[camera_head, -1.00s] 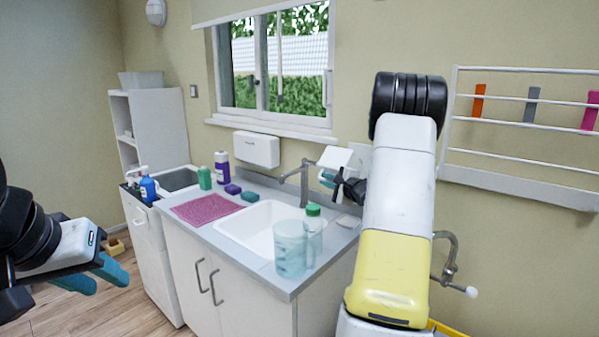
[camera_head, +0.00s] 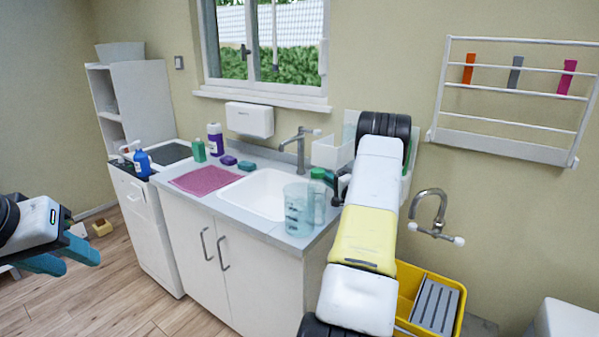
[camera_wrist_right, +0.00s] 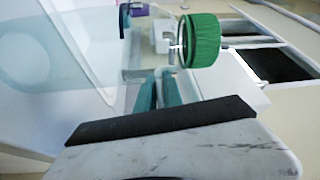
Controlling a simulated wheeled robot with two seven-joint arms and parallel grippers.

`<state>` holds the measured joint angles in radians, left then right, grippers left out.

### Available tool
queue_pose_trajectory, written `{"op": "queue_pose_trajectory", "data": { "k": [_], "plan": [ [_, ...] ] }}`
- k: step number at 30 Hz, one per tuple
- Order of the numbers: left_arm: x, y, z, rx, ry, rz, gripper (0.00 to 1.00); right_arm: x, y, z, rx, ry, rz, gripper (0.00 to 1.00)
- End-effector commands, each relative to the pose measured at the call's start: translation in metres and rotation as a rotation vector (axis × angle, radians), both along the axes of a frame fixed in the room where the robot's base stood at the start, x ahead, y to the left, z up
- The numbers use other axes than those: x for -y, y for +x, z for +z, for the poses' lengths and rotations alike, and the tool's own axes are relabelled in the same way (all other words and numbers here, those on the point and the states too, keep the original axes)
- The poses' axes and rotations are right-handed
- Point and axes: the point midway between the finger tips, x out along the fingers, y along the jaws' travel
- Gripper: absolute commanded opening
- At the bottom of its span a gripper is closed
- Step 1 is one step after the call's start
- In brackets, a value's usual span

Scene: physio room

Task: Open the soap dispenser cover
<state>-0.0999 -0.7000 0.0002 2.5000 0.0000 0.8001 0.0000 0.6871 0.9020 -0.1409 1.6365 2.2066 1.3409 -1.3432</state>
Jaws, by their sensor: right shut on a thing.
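The soap dispenser is on the wall behind the sink's right end. Its white cover (camera_head: 333,152) is tilted out and down from the wall, with a pale translucent panel (camera_head: 350,122) showing above it. My right gripper is at the cover's lower edge and is shut on it; my arm hides most of the gripper in the head view. In the right wrist view the teal fingers (camera_wrist_right: 158,90) are close together, partly hidden behind a dark edge. My left gripper (camera_head: 68,255) is open and empty at the far left, away from the counter.
A clear jug (camera_head: 299,210) and a green-capped bottle (camera_head: 318,174) stand close below my right gripper. The tap (camera_head: 299,145) is just left of the cover. A wall rack (camera_head: 510,125) and yellow bin (camera_head: 462,300) are at the right.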

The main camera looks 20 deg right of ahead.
Motion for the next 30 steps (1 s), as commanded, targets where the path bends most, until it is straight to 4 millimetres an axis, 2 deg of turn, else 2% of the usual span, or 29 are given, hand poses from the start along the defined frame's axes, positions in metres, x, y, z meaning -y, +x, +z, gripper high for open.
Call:
{"op": "queue_pose_trajectory", "data": {
  "k": [18, 19, 20, 30],
  "plan": [
    [0.0000, 0.0000, 0.0000, 0.000, 0.000, 0.000, 0.36, 0.0033, 0.0048, -0.0011, 0.007, -0.001, -0.006, 0.00],
    [0.0000, 0.0000, 0.0000, 0.000, 0.000, 0.000, 0.36, 0.0031, 0.0049, -0.0010, 0.007, -0.001, -0.006, 0.13],
    [0.0000, 0.0000, 0.0000, 0.000, 0.000, 0.000, 0.36, 0.0031, 0.0048, -0.0009, 0.007, -0.001, -0.006, 0.19],
    [0.0000, 0.0000, 0.0000, 0.000, 0.000, 0.000, 0.36, 0.0042, 0.0000, -0.0002, 0.009, -0.002, -0.006, 0.19]
  ]
}}
